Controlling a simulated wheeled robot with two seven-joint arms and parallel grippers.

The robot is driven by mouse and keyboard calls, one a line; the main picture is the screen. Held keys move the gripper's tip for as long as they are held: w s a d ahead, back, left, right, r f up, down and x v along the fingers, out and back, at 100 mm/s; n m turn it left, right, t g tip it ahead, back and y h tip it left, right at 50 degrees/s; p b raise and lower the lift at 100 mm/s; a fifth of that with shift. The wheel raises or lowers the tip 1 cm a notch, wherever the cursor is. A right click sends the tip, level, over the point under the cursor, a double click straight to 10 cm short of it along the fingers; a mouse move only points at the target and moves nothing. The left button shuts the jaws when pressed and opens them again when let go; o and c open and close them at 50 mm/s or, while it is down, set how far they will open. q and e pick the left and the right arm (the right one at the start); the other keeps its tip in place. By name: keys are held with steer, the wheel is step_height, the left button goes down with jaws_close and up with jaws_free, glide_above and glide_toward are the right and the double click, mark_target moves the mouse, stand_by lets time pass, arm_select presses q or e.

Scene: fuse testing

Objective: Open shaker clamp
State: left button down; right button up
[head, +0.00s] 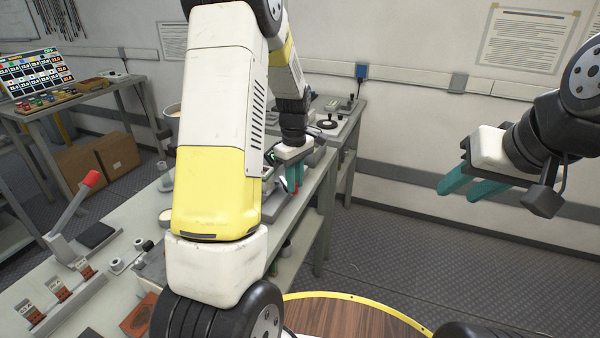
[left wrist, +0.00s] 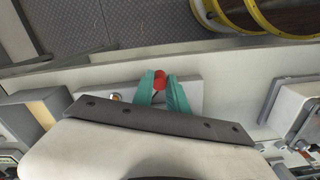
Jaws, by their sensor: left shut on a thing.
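My left gripper (head: 294,178) reaches down over the right side of the workbench, its teal fingers pointing downward. In the left wrist view, its fingers (left wrist: 161,94) are shut on a red handle (left wrist: 160,77), whose round red end shows between the fingertips. The handle sits over a pale device (left wrist: 190,88) at the bench edge; I take this as the shaker clamp. Its mechanism is mostly hidden by the gripper, and in the head view by my left arm. My right gripper (head: 470,183) is empty in the air at the right, its teal fingers apart.
A lever with a red grip (head: 90,179) stands on the left of the workbench (head: 110,285), near fuse holders (head: 70,292). A side table (head: 75,98) with a screen (head: 35,72) and cardboard boxes (head: 117,153) are behind. The floor (head: 430,240) at right is clear.

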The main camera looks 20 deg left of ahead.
arm_select(q)
steer(key=shift+w+d+n, duration=0.45)
steer(key=shift+w+n, duration=0.4)
steer(key=shift+n, duration=0.4)
steer(key=shift+w+d+n, duration=0.45)
steer(key=shift+w+n, duration=0.4)
steer(key=shift+n, duration=0.45)
steer(key=shift+w+d+n, duration=0.45)
steer(key=shift+w+n, duration=0.4)
steer(key=shift+n, duration=0.4)
steer(key=shift+w, duration=0.1)
steer(key=c, duration=1.3)
jaws_free()
steer(key=shift+r, duration=0.1)
step_height(320, 180, up, 8)
steer(key=shift+f, duration=0.15)
